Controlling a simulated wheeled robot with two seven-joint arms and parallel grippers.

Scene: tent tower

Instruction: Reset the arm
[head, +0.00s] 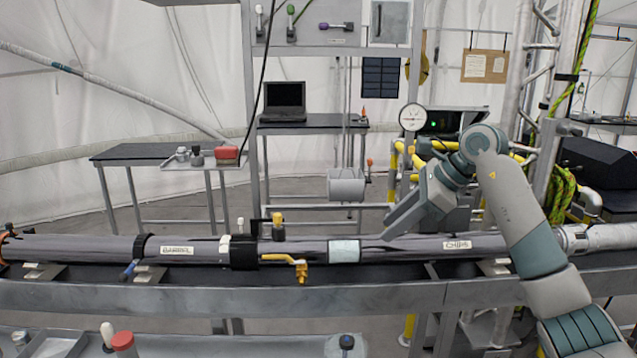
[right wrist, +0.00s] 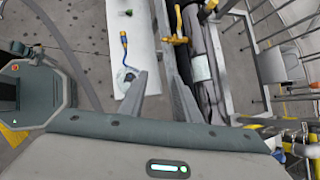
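My right arm comes in from the right in the head view. My right gripper (head: 390,225) is just above the long grey pipe, its fingers pointing down and to the left. In the right wrist view the two fingers of the right gripper (right wrist: 158,78) are apart, with nothing held between them. The grey pipe (head: 400,245) lies along the bench, with dark bands and white labels; it also shows beside the fingers in the right wrist view (right wrist: 205,85). I cannot tell whether the fingertips touch it. My left gripper is not in view.
A yellow valve handle (head: 285,258) sticks out from the pipe. The metal bench edge (head: 200,297) runs across the front. A tray with a red-capped item (head: 123,342) is below. Behind stand a round gauge (head: 413,117), a laptop (head: 284,98) and a side table (head: 130,151).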

